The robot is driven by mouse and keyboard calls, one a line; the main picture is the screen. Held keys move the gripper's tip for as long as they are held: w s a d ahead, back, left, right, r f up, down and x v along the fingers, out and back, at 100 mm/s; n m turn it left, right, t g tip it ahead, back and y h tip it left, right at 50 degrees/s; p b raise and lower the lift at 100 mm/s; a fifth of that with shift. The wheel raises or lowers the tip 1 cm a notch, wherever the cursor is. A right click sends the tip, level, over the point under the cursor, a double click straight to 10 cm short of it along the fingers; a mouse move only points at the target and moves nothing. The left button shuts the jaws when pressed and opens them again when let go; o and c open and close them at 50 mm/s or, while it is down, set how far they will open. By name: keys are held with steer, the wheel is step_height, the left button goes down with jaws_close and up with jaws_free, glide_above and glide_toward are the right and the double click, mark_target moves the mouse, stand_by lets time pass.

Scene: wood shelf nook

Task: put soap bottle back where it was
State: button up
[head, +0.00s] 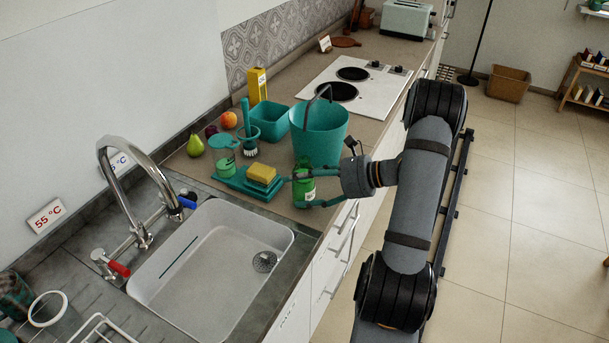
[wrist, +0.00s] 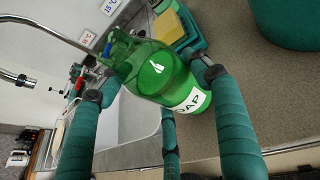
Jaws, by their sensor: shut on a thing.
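The soap bottle (head: 304,187) is green and see-through with a white label; in the head view it is at the counter's front edge, right of the sponge tray. In the wrist view the soap bottle (wrist: 158,75) shows large, with part of its label reading "OAP". My gripper (head: 304,190) has its teal fingers around the bottle and is shut on it. In the wrist view my gripper (wrist: 150,85) has fingers on both sides of the bottle and one below. I cannot tell whether the bottle's base touches the counter.
A teal tray (head: 232,184) with a yellow sponge (head: 262,173) lies just left of the bottle. A teal bucket (head: 319,135) stands behind it. The sink (head: 210,265) with its tap (head: 120,165) is at the front left. A brush holder (head: 249,143) and a pear (head: 195,146) stand farther back.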

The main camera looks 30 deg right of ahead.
steer(key=shift+f, duration=0.65)
steer(key=shift+f, duration=0.1)
steer(key=o, duration=1.4)
steer(key=shift+o, duration=0.2)
steer(key=b+v, duration=0.2)
steer(key=v, duration=1)
steer(key=shift+w, duration=0.1)
